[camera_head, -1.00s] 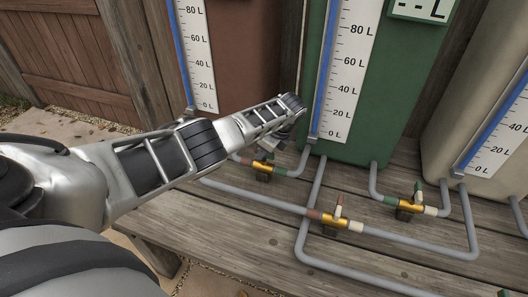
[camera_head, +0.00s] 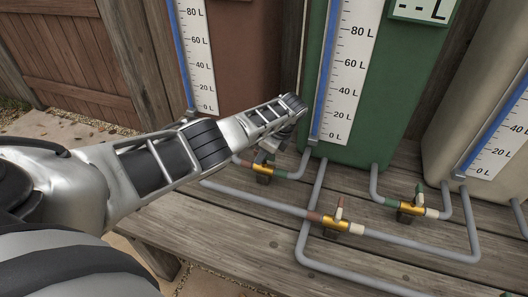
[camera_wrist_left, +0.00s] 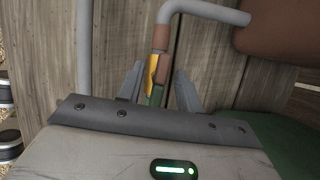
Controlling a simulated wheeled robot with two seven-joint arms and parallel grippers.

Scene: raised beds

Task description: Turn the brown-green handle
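The brown-green valve (camera_head: 265,168) sits on the grey pipe between the brown and green tanks. The handle's lower end is hidden behind the gripper housing. My right gripper is not in view.
Two more brass valves, one brown-white (camera_head: 335,222) and one green-white (camera_head: 411,208), sit on grey pipes over the wooden bench (camera_head: 230,222). The brown tank (camera_head: 245,60), green tank (camera_head: 375,100) and beige tank (camera_head: 455,130) stand behind.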

